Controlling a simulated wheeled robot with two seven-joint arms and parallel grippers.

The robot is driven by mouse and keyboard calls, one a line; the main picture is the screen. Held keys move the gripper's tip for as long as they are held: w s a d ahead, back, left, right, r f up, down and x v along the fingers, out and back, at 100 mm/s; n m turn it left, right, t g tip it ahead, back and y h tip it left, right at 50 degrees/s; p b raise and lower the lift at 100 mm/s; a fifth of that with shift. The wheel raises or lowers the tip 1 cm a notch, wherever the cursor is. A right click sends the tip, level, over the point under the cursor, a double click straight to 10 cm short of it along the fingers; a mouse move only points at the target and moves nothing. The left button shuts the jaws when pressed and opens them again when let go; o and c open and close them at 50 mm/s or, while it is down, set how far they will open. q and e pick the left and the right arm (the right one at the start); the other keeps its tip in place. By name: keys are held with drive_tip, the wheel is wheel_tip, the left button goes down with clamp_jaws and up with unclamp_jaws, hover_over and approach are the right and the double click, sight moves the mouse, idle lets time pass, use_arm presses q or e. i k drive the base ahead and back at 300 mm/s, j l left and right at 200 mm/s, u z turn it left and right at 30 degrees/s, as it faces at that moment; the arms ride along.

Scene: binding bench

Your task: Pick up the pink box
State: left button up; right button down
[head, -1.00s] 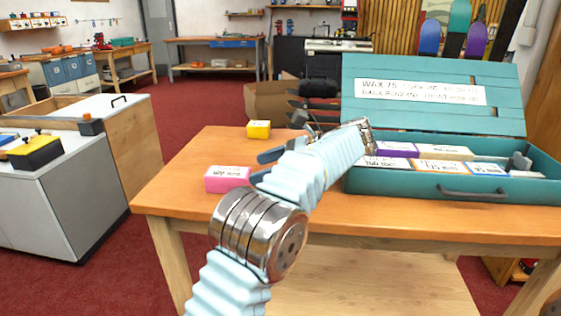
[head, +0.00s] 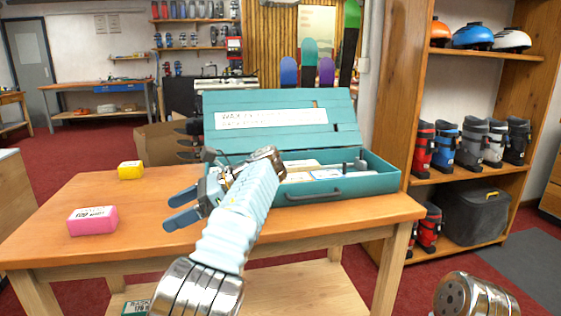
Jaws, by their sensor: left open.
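The pink box (head: 92,221) lies on the left part of the wooden bench, near its front edge, with a white label on its top and side. My left gripper (head: 176,208) is over the bench to the right of the pink box, apart from it. Its two blue fingers are spread, point left and hold nothing. My left arm covers part of the teal case behind it. My right gripper does not show; only a metal joint of my right arm is at the lower right.
A yellow box (head: 131,170) stands behind the pink box. An open teal case (head: 345,187) with labelled boxes fills the bench's right half. The wooden bench (head: 60,203) is clear around the pink box. A shelf of boots and helmets (head: 473,178) stands to the right.

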sight(86, 221)
drive_tip(key=k+l, duration=0.15)
drive_tip(key=l, duration=0.2)
drive_tip(key=k+l, duration=0.15)
drive_tip(key=l, duration=0.2)
drive_tip(key=k+l, duration=0.1)
drive_tip(key=l, duration=0.25)
drive_tip(key=k+l, duration=0.15)
drive_tip(key=l, duration=0.2)
